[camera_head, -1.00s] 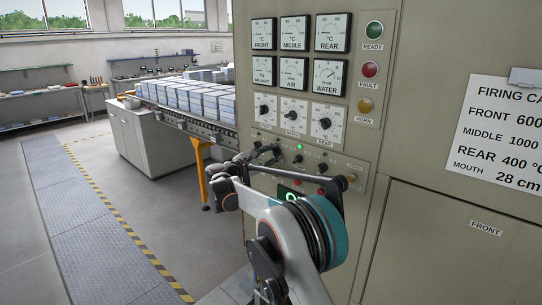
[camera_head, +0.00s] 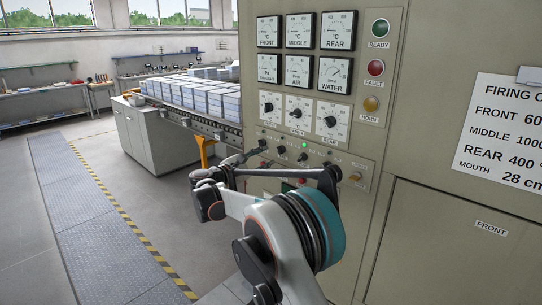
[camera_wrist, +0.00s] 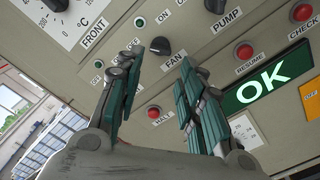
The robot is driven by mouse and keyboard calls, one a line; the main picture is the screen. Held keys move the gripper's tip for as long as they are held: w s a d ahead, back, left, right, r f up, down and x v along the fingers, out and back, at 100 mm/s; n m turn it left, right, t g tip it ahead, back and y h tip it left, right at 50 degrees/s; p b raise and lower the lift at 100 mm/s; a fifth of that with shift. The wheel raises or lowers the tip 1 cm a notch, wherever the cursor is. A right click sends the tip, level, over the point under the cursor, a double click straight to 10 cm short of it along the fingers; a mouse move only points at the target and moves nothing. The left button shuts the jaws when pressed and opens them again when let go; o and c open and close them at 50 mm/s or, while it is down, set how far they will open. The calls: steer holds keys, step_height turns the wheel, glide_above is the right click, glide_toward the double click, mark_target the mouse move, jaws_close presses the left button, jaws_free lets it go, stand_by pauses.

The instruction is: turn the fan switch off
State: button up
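The fan switch (camera_wrist: 160,46) is a small black rotary knob on the beige panel, with the FAN label (camera_wrist: 175,66) just below it in the wrist view. I cannot read its setting for sure. My gripper (camera_wrist: 161,58) is open and empty. Its two fingers point at the panel, one on each side of the knob's line, with the knob showing between and just beyond the tips. I cannot tell whether they touch the panel. In the head view my gripper (camera_head: 252,156) is at the left part of the switch row, small and partly behind my arm.
The pump knob (camera_wrist: 215,5) is just to the right. A red HALT button (camera_wrist: 154,113) and a red RESUME button (camera_wrist: 244,51) are close by. A green OK display (camera_wrist: 261,78) lies to the right. Dials (camera_head: 297,115) are above the switches; a loaded conveyor (camera_head: 215,127) stands left.

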steer(key=v, duration=0.5)
steer(key=shift+d, duration=0.1)
